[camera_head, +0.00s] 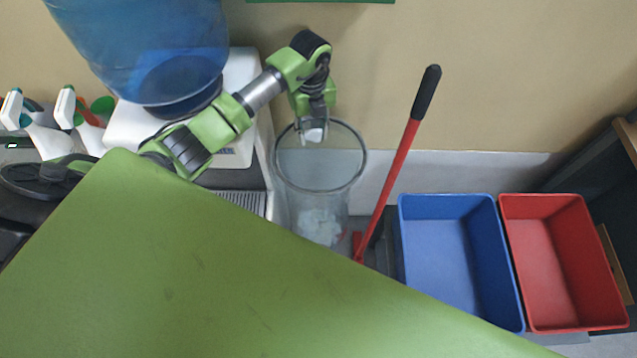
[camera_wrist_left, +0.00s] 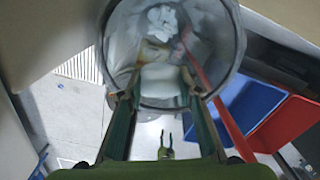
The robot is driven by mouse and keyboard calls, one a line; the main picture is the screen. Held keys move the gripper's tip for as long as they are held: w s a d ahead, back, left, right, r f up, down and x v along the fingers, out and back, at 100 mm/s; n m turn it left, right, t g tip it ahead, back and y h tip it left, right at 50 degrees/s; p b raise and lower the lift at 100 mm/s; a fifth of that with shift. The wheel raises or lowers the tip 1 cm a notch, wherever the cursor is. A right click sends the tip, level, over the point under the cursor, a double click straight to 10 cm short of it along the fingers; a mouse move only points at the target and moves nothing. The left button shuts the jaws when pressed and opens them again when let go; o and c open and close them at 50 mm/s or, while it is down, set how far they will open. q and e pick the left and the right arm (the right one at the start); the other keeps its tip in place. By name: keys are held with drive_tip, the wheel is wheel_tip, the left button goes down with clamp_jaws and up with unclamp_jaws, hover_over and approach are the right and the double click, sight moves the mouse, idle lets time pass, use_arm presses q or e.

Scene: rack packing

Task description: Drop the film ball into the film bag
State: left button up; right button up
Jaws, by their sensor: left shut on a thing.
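My left gripper (camera_head: 314,128) hangs over the mouth of the film bag, fingers pointing down. It is shut on the film ball (camera_head: 314,136), a crumpled white lump. In the left wrist view the film ball (camera_wrist_left: 160,84) sits between the two fingers of the left gripper (camera_wrist_left: 160,94). The film bag (camera_head: 309,205) is a clear bag hung from a round grey ring; it also shows in the left wrist view (camera_wrist_left: 224,32), open below the fingers. Some pale crumpled film lies in its bottom.
A red-handled pole (camera_head: 396,165) leans right of the bag. A blue bin (camera_head: 440,250) and a red bin (camera_head: 560,260) stand further right. A blue water bottle (camera_head: 150,45) and spray bottles (camera_head: 45,135) are at left. My green body hides the lower foreground.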

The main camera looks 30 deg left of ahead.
use_arm(q)
drive_tip(key=o, duration=0.8)
drive_tip(key=shift+r, duration=0.15)
